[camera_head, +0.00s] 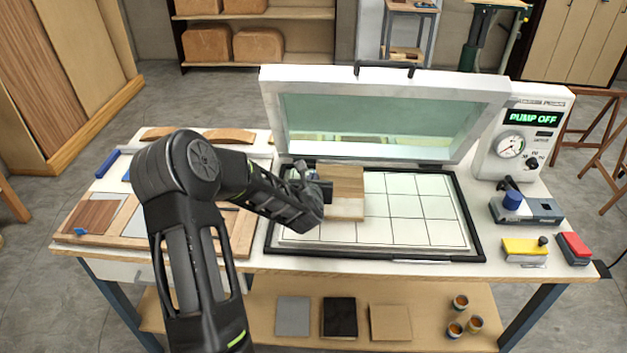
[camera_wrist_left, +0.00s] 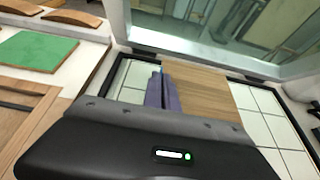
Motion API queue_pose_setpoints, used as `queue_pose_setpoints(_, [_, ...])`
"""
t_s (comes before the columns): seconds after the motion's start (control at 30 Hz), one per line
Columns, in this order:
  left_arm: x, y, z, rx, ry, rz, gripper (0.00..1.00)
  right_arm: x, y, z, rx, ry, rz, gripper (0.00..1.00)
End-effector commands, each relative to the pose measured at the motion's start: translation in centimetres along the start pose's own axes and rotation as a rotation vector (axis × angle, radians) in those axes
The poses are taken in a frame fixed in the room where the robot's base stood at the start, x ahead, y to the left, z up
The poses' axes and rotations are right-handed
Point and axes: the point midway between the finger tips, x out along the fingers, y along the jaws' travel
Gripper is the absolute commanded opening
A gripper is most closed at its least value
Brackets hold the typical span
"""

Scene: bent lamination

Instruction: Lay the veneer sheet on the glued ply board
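The veneer sheet (camera_head: 346,178), a brown wood-grain sheet, is over the gridded press bed (camera_head: 415,210); it also shows in the left wrist view (camera_wrist_left: 203,92). A paler strip of the ply board (camera_head: 346,209) shows at its near side; the rest of the board is hidden. Whether the sheet touches the board I cannot tell. My left gripper (camera_head: 324,188) is at the sheet's left edge, its fingers (camera_wrist_left: 166,92) close together on that edge. My right gripper is in neither view.
The press's glazed lid (camera_head: 380,120) stands raised behind the bed. The pump unit (camera_head: 522,135) reads PUMP OFF. A wooden tray (camera_head: 238,232) lies left. A yellow block (camera_head: 525,247) and red block (camera_head: 573,246) lie right. The bed's right side is clear.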

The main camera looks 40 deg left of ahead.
Motion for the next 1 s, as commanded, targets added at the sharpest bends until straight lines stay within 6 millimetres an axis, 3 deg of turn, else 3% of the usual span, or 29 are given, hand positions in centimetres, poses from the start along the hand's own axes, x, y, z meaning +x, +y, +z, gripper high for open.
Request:
queue_pose_setpoints(0.27, [0.5,0.0,-1.2,0.0,0.001,-0.001,0.0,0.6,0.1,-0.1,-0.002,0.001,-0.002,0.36])
queue_pose_setpoints(0.7, [2.2,0.0,-5.3,-0.001,-0.001,0.0,0.0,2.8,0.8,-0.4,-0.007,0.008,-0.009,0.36])
queue_pose_setpoints(1.0, [2.5,0.0,-6.0,0.0,-0.001,-0.001,0.0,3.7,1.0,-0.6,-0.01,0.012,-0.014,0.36])
